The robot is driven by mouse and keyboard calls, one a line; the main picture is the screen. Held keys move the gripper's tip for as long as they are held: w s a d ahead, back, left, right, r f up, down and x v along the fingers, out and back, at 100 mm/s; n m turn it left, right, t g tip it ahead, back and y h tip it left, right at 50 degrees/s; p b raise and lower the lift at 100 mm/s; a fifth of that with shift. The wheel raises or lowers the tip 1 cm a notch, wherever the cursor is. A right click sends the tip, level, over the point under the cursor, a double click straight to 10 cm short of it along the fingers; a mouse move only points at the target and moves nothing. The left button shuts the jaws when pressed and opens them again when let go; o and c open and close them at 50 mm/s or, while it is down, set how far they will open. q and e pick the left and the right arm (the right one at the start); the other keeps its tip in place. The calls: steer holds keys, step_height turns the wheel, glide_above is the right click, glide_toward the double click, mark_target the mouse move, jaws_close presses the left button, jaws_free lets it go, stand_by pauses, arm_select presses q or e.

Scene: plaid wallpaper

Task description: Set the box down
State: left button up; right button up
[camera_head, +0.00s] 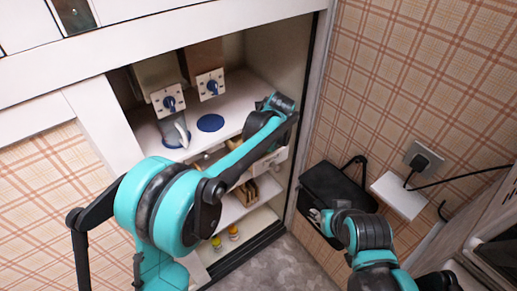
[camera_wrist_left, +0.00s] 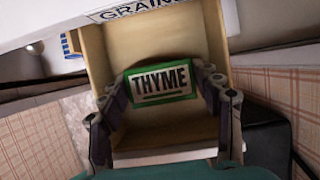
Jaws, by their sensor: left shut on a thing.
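In the left wrist view, my left gripper (camera_wrist_left: 160,76) has its two fingers on either side of a small box (camera_wrist_left: 162,84) with a green-edged THYME label, and is shut on it. Pale wooden panels surround the box in that view, and a GRAINS label (camera_wrist_left: 125,13) is above. I cannot tell whether the box touches a surface below. In the head view my left arm reaches into the right side of the open cabinet, and its gripper and the box are hidden. My right gripper (camera_head: 320,220) is low beside a black bag; its fingers are too small to read.
The cabinet's upper shelf (camera_head: 235,105) holds a grey mug (camera_head: 174,132) and round blue mats, one bare (camera_head: 210,123). Two small jars (camera_head: 233,232) stand low inside. A black bag (camera_head: 330,180) and a white wall ledge (camera_head: 398,195) with a plug are at right.

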arm_select(q)
steer(key=shift+f, duration=0.15)
steer(key=o, duration=0.8)
